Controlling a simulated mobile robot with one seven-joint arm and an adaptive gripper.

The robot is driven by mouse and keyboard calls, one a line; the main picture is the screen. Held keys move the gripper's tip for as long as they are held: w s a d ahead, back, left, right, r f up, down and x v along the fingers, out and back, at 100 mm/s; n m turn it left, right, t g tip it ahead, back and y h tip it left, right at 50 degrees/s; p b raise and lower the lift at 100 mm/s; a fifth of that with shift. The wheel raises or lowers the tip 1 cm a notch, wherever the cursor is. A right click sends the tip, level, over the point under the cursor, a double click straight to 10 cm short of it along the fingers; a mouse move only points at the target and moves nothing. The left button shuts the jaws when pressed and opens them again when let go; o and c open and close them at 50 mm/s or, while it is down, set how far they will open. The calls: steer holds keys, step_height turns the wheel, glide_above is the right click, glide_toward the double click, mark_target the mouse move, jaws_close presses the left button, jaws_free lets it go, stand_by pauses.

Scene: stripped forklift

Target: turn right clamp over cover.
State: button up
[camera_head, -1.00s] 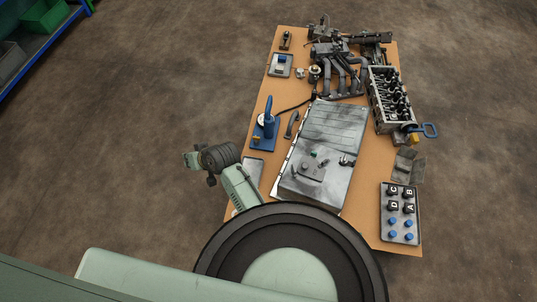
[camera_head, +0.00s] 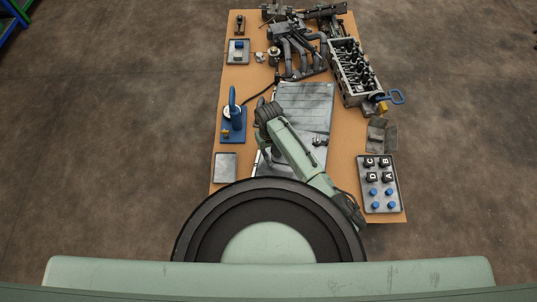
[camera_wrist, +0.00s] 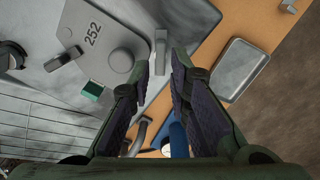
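The cover, a grey plate marked 252 (camera_wrist: 110,35), lies on the large grey metal housing (camera_wrist: 30,105) in the wrist view. One upright clamp (camera_wrist: 160,45) stands at the cover's edge, and another dark clamp (camera_wrist: 64,58) is at its left side. I cannot tell from this which is the right clamp. A green square (camera_wrist: 92,91) lies by the cover. My gripper (camera_wrist: 164,62) is open, its fingertips on either side of the upright clamp with no clear contact. In the head view my arm hides the cover and gripper; the housing (camera_head: 308,98) shows.
An empty grey tray (camera_head: 226,167) and a blue tool (camera_head: 234,120) stand left of the housing. A tray with lettered blocks and blue knobs (camera_head: 379,184) is at right. A cylinder head (camera_head: 352,75) and manifold (camera_head: 292,48) fill the back.

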steer(key=shift+f, duration=1.75)
steer(key=shift+c, duration=0.6)
jaws_close()
